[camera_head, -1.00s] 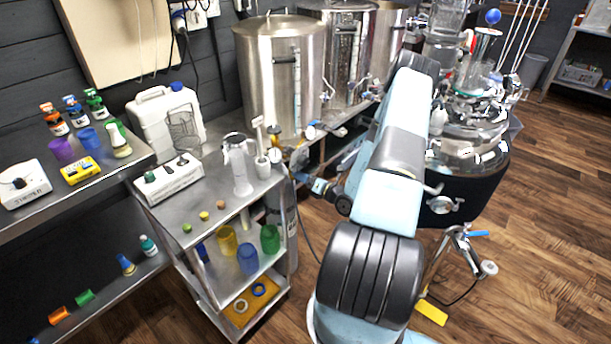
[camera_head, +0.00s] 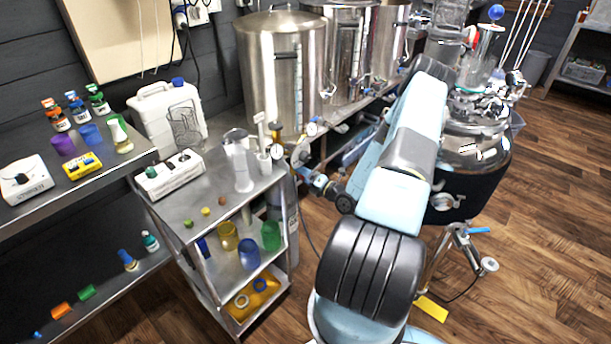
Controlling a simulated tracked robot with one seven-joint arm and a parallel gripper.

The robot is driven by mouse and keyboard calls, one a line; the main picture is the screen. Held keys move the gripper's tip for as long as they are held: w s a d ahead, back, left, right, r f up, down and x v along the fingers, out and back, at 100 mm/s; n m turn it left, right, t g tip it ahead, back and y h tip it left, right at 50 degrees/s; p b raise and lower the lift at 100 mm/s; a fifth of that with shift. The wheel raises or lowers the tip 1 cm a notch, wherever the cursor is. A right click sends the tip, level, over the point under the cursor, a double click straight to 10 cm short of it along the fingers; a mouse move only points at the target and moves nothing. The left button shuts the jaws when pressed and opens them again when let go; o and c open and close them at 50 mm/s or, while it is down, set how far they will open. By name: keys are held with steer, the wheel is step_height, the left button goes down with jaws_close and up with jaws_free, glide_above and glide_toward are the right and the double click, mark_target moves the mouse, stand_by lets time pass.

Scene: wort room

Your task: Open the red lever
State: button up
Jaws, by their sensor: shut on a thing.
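My arm (camera_head: 408,150) rises from the lower middle and bends at a dark upper joint. My gripper cannot be made out; my own arm covers much of the middle, and the jaws and whatever is between them are hidden or too small to tell. No red lever can be clearly picked out in this view. Several small valves and fittings (camera_head: 300,155) sit below the steel kettles, left of my arm. Part of that row is hidden behind the arm.
A steel cart (camera_head: 222,195) with cups and bottles stands left of my arm. Steel kettles (camera_head: 282,75) line the back wall. A dark vessel (camera_head: 470,165) stands close on the right, with a blue-handled valve (camera_head: 478,231) below. The wooden floor (camera_head: 560,220) at right is clear.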

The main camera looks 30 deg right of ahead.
steer(key=shift+d+f, duration=0.1)
steer(key=shift+d, duration=0.25)
steer(key=o, duration=0.8)
steer(key=shift+c, duration=0.2)
steer(key=shift+o, duration=1.4)
steer(key=shift+a, duration=0.25)
